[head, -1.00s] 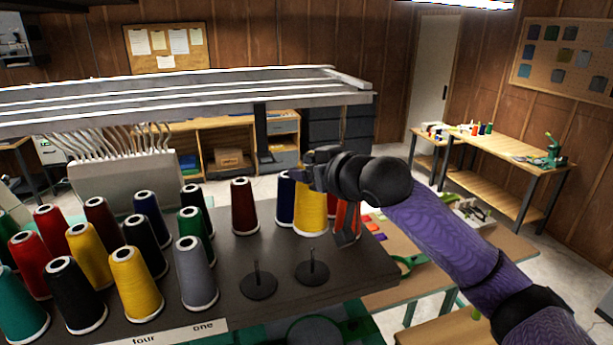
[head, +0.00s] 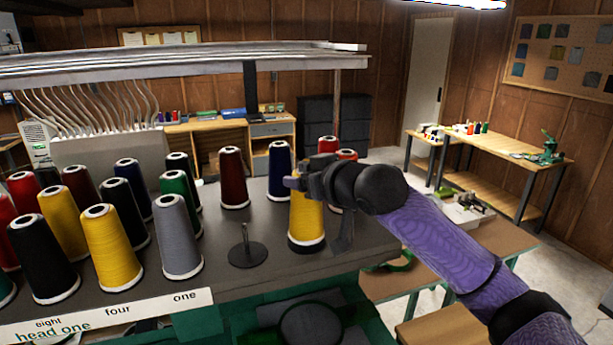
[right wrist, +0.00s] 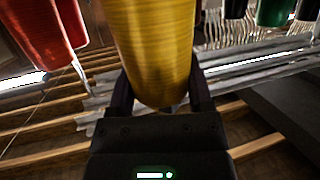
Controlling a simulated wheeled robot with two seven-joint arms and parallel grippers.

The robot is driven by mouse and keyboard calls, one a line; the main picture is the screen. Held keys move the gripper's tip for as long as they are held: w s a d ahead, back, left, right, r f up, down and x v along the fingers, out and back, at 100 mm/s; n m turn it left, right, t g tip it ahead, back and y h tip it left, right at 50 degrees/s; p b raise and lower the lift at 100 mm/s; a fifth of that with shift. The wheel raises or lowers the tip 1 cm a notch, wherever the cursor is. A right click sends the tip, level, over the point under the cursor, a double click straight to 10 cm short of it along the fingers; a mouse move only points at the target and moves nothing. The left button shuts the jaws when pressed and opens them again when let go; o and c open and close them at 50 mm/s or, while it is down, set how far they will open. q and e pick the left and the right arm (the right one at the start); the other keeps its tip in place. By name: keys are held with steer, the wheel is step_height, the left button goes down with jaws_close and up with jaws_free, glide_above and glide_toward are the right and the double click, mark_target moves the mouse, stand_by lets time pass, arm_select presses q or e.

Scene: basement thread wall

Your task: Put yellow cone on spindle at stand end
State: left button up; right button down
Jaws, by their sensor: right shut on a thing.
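My right gripper (head: 312,182) is shut on a yellow cone (head: 306,222) near the right end of the dark stand (head: 285,268). The cone looks upright, with its base low over a dark round spindle foot at the stand's end. That spindle's pin is hidden, and I cannot tell whether the cone rests fully down. The right wrist view shows the yellow cone (right wrist: 155,45) between the two fingers. An empty spindle (head: 246,250) with a thin upright pin stands to the left of the held cone. My left gripper is out of view.
A grey cone (head: 178,240) and another yellow cone (head: 108,250) stand on the left. A dark blue cone (head: 280,172) and red cones, one dark (head: 233,180), stand behind. A metal rail (head: 180,62) runs above the stand.

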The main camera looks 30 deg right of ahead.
steer(key=shift+f, duration=0.25)
steer(key=shift+r, duration=0.1)
steer(key=shift+p, duration=0.3)
steer(key=shift+f+b, duration=0.3)
steer(key=shift+f, duration=0.1)
jaws_free()
steer(key=shift+s, duration=0.2)
